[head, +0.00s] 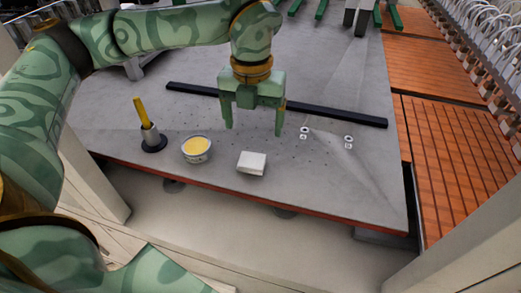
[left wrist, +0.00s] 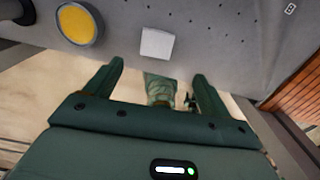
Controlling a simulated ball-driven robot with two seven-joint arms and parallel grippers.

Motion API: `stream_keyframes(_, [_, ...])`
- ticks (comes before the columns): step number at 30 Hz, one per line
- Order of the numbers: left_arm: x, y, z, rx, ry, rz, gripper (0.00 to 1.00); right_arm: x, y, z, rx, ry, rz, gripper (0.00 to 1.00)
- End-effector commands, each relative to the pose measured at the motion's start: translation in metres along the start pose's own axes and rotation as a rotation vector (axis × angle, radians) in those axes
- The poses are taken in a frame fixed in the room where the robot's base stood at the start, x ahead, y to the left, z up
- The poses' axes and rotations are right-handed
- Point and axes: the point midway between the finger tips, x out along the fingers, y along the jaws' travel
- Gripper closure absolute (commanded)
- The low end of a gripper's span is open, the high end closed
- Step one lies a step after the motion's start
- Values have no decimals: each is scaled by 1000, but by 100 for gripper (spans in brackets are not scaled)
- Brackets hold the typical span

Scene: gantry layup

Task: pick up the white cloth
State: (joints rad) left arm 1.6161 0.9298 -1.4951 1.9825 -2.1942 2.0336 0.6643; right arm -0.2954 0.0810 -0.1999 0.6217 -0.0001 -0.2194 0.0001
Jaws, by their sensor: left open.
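The white cloth (head: 251,163) is a small, flat, folded-looking block near the front edge of the grey table (head: 340,190). It also shows in the left wrist view (left wrist: 157,43), past the fingertips. My left gripper (head: 253,126) is open and empty, pointing down above the table, a little behind the cloth in the head view. In the left wrist view its two fingers (left wrist: 158,72) stand apart, with the cloth beyond the gap between them. The gripper does not touch the cloth. My right gripper is not in view.
A bowl with yellow contents (head: 196,149) stands left of the cloth. Left of it is a dark-based holder with a yellow-handled tool (head: 148,130). Small white rings (head: 304,131) lie to the right. A long black bar (head: 330,114) lies behind. The front right of the table is clear.

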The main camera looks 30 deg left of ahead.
Motion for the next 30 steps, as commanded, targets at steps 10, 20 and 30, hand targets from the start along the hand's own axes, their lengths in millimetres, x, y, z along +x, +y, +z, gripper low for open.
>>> stream_keyframes(10, [54,1,0,-1,3,1,18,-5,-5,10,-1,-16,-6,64])
stream_keyframes(20, [100,6,3,0,3,1,18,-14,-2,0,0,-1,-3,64])
stream_keyframes(30, [107,6,3,1,1,0,29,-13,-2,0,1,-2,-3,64])
